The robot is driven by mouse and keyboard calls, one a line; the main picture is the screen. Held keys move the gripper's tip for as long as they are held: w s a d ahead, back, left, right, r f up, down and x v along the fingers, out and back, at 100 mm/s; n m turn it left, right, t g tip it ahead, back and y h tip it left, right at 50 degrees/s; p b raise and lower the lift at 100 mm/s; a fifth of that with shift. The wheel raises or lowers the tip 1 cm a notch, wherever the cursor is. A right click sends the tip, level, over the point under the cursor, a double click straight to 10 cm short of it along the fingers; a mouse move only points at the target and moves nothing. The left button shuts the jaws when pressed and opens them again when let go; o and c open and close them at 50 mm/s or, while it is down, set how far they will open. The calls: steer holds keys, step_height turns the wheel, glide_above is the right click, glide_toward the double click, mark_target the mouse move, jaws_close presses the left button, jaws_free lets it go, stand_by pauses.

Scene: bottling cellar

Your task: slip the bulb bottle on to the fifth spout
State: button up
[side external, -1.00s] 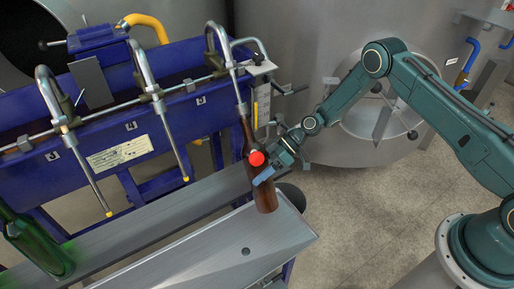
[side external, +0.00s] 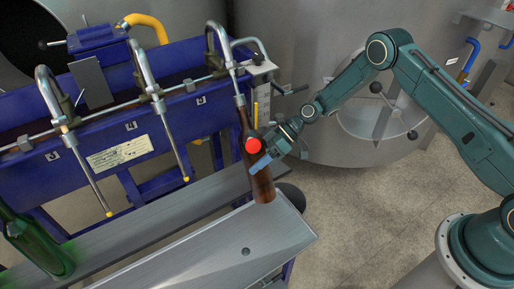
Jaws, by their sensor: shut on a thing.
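The brown bulb bottle (side external: 262,186) stands almost upright, leaning slightly, with its mouth around the lower part of the fifth spout (side external: 234,75), the rightmost one. The spout's tip is hidden in the bottle. My gripper (side external: 258,156) comes from the right and is shut on the bottle's body below the neck. A blue finger and a red round part show at the jaws. The bottle's base appears held above the metal bench; the exact gap is hard to tell.
Two more spouts (side external: 160,105) (side external: 73,143) with yellow tips hang empty to the left on the blue filler frame (side external: 105,135). A green bottle (side external: 38,245) stands at the far left. The metal bench (side external: 215,245) is otherwise clear. A steel tank stands behind my arm.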

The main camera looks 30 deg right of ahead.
steer(key=shift+w+r, duration=0.3)
steer(key=shift+r, duration=0.4)
steer(key=shift+w+r, duration=0.35)
steer(key=shift+r, duration=0.3)
steer(key=shift+w+r, duration=0.3)
steer(key=shift+r, duration=0.4)
steer(key=shift+w+f+n+t, duration=0.45)
steer(key=shift+w+f, duration=0.55)
steer(key=shift+w, duration=0.25)
steer(key=shift+w+f+n+t, duration=0.25)
steer(key=shift+w+f+t, duration=0.15)
steer(key=shift+w, duration=0.35)
steer(key=shift+w+f+n+t, duration=0.25)
steer(key=shift+w+f, duration=0.15)
steer(key=shift+w, duration=0.35)
steer(key=shift+s+f, duration=0.15)
steer(key=shift+f, duration=0.85)
steer(key=o, duration=1.4)
steer(key=shift+f, duration=0.1)
steer(key=shift+d, duration=0.15)
